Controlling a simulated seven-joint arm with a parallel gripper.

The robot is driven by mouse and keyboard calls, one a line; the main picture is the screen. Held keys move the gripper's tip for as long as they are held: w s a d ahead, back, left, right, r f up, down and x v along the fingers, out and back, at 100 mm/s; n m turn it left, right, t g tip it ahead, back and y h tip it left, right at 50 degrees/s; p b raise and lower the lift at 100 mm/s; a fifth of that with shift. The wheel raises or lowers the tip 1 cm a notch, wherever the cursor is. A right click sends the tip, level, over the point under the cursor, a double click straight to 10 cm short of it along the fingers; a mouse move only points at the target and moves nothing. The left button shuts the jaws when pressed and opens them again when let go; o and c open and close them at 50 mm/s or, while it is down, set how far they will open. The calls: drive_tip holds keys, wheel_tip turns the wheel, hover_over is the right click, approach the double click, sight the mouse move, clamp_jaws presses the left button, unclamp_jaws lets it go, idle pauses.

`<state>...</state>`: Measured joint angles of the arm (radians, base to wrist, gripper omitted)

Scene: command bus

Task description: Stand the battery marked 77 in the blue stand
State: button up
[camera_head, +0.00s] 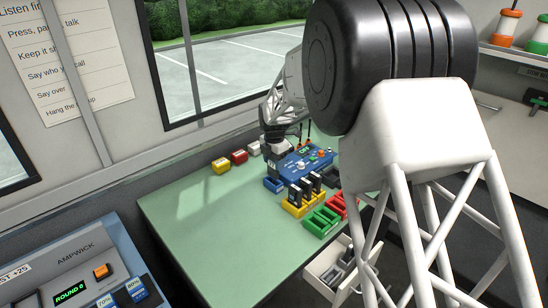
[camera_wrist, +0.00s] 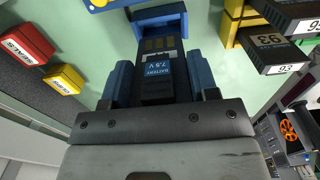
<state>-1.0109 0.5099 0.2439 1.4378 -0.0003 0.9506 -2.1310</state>
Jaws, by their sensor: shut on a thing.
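In the wrist view a dark battery (camera_wrist: 158,72) with a blue label reading "BATTERY 7.5V" sits between my gripper's blue fingers (camera_wrist: 162,80). My gripper is shut on it. Its number is not visible, so I cannot tell if it is 77. The blue stand (camera_wrist: 140,17) lies just beyond the battery's contact end; I cannot tell whether they touch. In the head view the blue stand (camera_head: 273,185) is on the green table, left of the yellow stand. My gripper (camera_head: 273,150) is above and behind it; the battery is not clear there.
The yellow stand (camera_head: 292,209) holds several dark batteries, close on the right; one marked 93 (camera_wrist: 272,50) shows in the wrist view. An open drawer (camera_head: 318,275) juts out in front. The table's left is clear.

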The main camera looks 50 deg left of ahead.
sight(274, 172)
drive_tip(key=shift+f, duration=0.6)
drive_tip(key=shift+f, duration=2.1)
idle(1.8)
drive_tip(key=o, duration=1.4)
drive_tip(key=shift+c, duration=0.2)
drive_tip(key=shift+r, duration=0.1)
drive_tip(key=shift+r, duration=3.4)
